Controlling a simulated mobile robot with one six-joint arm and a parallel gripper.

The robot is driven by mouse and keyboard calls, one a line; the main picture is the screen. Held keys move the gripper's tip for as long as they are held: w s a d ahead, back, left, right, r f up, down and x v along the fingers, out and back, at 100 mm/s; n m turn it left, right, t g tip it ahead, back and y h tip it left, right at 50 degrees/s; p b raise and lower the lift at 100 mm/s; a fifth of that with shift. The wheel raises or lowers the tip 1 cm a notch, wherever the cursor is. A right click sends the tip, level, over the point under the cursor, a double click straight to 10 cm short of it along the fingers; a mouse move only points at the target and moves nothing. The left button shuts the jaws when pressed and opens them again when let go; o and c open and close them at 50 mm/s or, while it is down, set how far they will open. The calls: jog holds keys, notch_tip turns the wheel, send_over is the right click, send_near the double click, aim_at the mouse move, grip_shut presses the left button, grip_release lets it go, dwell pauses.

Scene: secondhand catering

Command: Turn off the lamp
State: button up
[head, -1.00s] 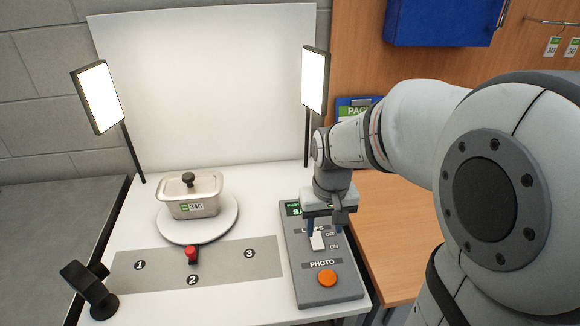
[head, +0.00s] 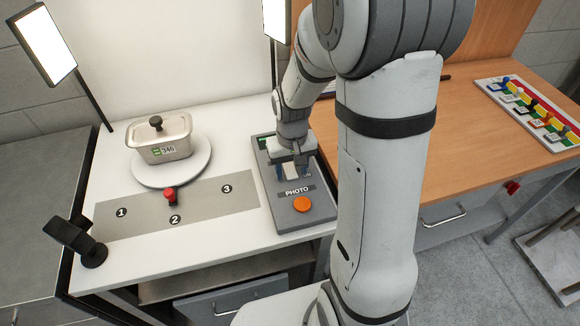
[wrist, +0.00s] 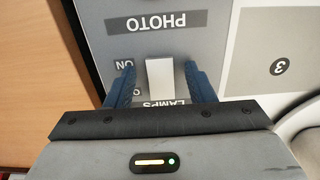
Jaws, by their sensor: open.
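Two lit lamp panels, the left lamp (head: 43,45) and the partly cropped right lamp (head: 277,18), stand on poles at the back of the white table. A grey control box (head: 268,200) lies at the table's right side. Its white rocker switch (wrist: 160,77), beside the words LAMPS and ON in the wrist view, is partly hidden by my gripper in the head view. My gripper (head: 291,172) points down over the switch. In the wrist view its two blue fingers are open, one on each side of the switch.
The box also has an orange PHOTO button (head: 302,204). A lidded metal dish (head: 163,146) sits on a round white turntable (head: 150,175). A grey strip (head: 145,212) numbered 1 to 3 and a small black stand (head: 92,250) are to the left.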

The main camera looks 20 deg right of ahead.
aim_at(289, 165)
jog(key=c, duration=1)
jog(key=shift+w+r+g+p, duration=0.25)
jog(key=shift+g+p, duration=0.35)
jog(key=shift+p, duration=0.3)
jog(key=shift+o, duration=0.2)
jog(key=shift+w+f+g+p, duration=0.1)
jog(key=shift+w+g+p, duration=0.1)
jog(key=shift+g+p, duration=0.6)
jog(key=o, duration=1)
jog(key=shift+c, duration=0.2)
jog(key=b+v, duration=0.1)
jog(key=v, duration=0.6)
jog(key=shift+w+r, duration=0.1)
jog(key=shift+r, duration=0.3)
